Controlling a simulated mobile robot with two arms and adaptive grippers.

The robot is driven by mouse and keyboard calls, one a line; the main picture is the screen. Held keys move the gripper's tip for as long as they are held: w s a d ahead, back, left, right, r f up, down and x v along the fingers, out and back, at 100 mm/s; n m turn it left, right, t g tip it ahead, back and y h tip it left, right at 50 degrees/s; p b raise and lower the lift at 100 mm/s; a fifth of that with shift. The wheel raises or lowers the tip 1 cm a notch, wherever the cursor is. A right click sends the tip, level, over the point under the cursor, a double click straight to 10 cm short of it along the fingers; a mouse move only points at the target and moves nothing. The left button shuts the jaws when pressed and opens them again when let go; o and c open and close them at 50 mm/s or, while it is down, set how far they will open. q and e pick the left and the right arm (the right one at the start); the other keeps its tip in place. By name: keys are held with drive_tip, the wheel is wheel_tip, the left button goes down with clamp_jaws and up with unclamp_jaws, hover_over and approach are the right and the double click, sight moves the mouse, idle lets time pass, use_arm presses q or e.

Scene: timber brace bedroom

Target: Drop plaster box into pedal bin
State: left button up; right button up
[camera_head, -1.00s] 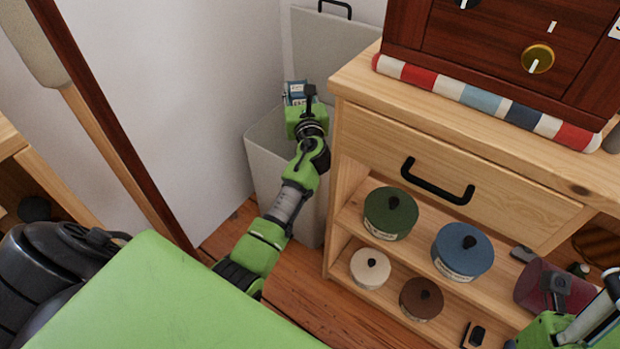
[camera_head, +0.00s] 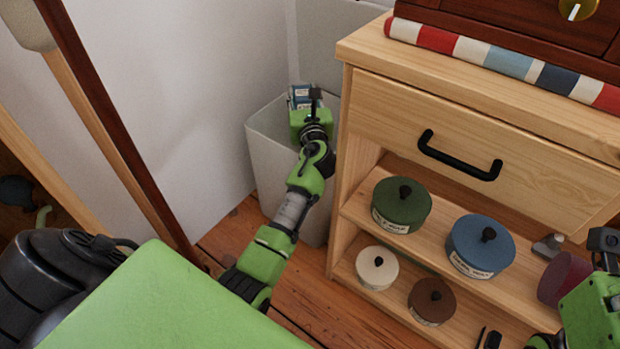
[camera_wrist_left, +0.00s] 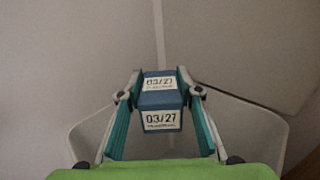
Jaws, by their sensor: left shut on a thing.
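The plaster box (camera_head: 300,93) is small and blue with white labels; in the left wrist view the box (camera_wrist_left: 160,102) shows "03/27" on two faces. My left gripper (camera_head: 309,97) is shut on it, with a finger on each side. The pedal bin (camera_head: 262,150) is a tall pale grey bin against the wall, left of the wooden cabinet, with its lid (camera_head: 340,35) raised. The gripper and box are over its open mouth. The bin rim (camera_wrist_left: 262,112) shows around the fingers in the left wrist view. My right gripper (camera_head: 606,250) is partly in view at the right edge; its fingers are unclear.
The wooden cabinet (camera_head: 400,100) stands close right of the bin. Its shelves hold a green tin (camera_head: 400,208), a blue tin (camera_head: 480,248), a cream tin (camera_head: 377,270) and a brown tin (camera_head: 432,303). A striped cloth (camera_head: 510,62) lies on top.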

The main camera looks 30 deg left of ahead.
use_arm(q)
drive_tip(key=shift+r, duration=0.1)
drive_tip(key=o, duration=1.2)
wheel_tip(320, 180, up, 10)
drive_tip(key=shift+f, duration=0.1)
drive_tip(key=shift+s, duration=0.1)
